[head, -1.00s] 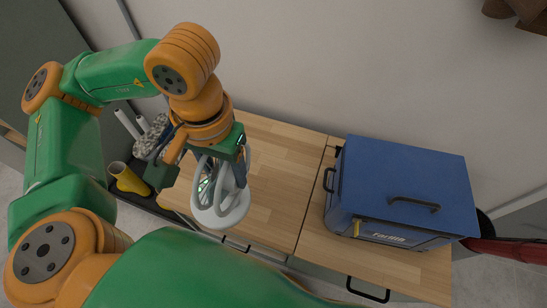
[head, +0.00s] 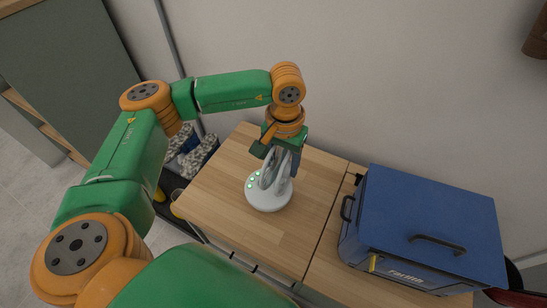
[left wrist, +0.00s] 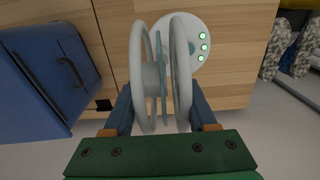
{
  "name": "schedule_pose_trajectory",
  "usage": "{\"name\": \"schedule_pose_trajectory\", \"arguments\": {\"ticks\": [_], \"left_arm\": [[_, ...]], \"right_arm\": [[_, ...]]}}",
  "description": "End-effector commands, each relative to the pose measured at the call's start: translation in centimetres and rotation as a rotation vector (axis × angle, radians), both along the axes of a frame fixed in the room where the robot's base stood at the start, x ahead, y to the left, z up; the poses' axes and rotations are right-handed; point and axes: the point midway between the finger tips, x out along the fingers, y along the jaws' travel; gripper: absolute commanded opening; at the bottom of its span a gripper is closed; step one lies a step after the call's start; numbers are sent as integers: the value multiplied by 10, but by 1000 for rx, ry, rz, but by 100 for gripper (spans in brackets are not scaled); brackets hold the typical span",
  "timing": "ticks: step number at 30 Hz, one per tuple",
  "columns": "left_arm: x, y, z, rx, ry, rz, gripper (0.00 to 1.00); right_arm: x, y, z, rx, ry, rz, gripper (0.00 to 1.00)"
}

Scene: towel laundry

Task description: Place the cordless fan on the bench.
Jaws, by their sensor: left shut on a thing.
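The white cordless fan (head: 268,195) has a round base with green lit buttons and a ringed head. In the head view it is upright over the wooden bench (head: 225,210), left of the blue box. Its base looks to be on or just above the bench top; I cannot tell which. My left gripper (head: 279,160) is shut on the fan's head from above. In the left wrist view the fan (left wrist: 187,48) sits between the two fingers (left wrist: 162,105), its base over the wood. My right gripper is not in view.
A blue lidded box (head: 420,220) with black handles stands on the bench's right part. A low dark rack with boots (head: 195,155) is at the bench's left end. The wall is behind. Bare wood surrounds the fan.

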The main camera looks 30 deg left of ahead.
Motion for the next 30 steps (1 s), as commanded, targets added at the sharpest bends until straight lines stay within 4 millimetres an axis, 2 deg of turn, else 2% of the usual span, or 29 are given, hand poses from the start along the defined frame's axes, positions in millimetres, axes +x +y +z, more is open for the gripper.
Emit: {"name": "schedule_pose_trajectory", "arguments": {"ticks": [5, 11, 20, 21, 24, 30], "left_arm": [[10, 0, -10, 0, -3, 0, 0], [9, 0, -39, 0, -2, 1, 0], [9, 0, -41, 0, -4, 1, 0], [8, 0, -42, 0, -1, 1, 63], [8, 0, -42, 0, -1, 1, 87], [8, 0, -42, 0, -1, 1, 87]], "right_arm": [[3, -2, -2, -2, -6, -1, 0], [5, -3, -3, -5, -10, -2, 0], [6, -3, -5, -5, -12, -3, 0], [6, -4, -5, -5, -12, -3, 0], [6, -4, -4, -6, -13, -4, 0], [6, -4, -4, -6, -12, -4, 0]]}}
